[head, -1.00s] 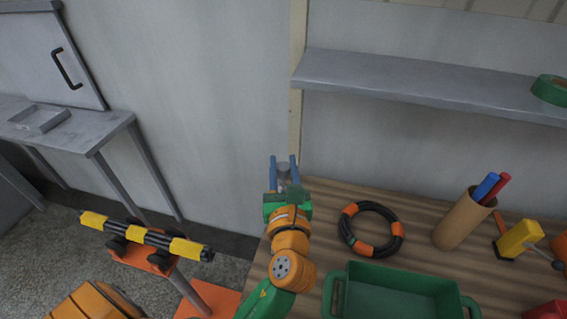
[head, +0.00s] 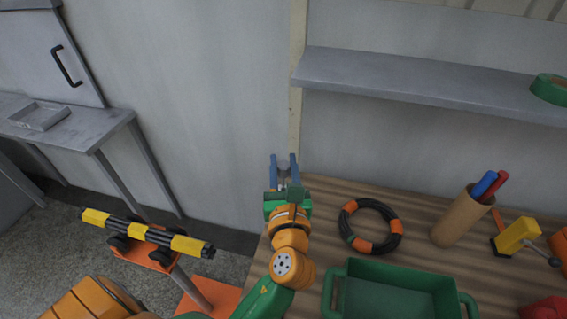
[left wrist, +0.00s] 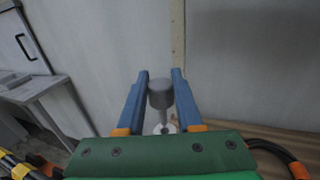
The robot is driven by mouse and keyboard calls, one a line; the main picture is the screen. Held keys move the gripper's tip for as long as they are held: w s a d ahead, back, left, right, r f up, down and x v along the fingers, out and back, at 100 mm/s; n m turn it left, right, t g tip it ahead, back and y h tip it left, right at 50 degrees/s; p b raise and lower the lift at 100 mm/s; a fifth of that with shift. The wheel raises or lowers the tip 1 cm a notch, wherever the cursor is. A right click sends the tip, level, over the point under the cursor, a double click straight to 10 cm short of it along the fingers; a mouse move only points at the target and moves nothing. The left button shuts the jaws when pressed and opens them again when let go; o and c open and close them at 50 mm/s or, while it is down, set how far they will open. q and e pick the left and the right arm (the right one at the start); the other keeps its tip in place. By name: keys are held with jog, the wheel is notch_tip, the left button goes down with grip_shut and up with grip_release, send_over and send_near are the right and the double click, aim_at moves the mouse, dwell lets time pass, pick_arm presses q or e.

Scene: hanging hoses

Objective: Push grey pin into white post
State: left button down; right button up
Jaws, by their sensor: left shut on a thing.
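My left gripper (head: 284,160) has blue fingers and is near the wooden table's far left edge, by the wall. It also shows in the left wrist view (left wrist: 160,82), shut on the grey pin (left wrist: 160,92). The pin's round grey head is between the fingers, and its narrower shaft runs down toward my gripper body. A small pale round piece (left wrist: 165,128), perhaps part of the white post, shows around the shaft's lower end. I cannot tell how deep the pin is in it. In the head view the pin (head: 284,171) is small and partly hidden by the fingers. My right gripper is not in view.
The wooden table (head: 330,195) holds a black hose coil (head: 385,208) with orange bands, a green bin (head: 395,268), a cardboard pen cup (head: 457,218) and a yellow tool (head: 515,236). A grey shelf (head: 420,85) is above. A striped bar (head: 150,234) stands at left.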

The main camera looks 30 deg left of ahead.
aim_at(283, 183)
pick_arm(q)
jog(key=shift+p, duration=0.4)
jog(key=shift+f+b, duration=0.35)
jog(key=shift+f, duration=0.05)
jog(key=shift+f+b, duration=1.5)
jog(key=shift+f, duration=0.65)
jog(key=shift+c, duration=2.4)
grip_release()
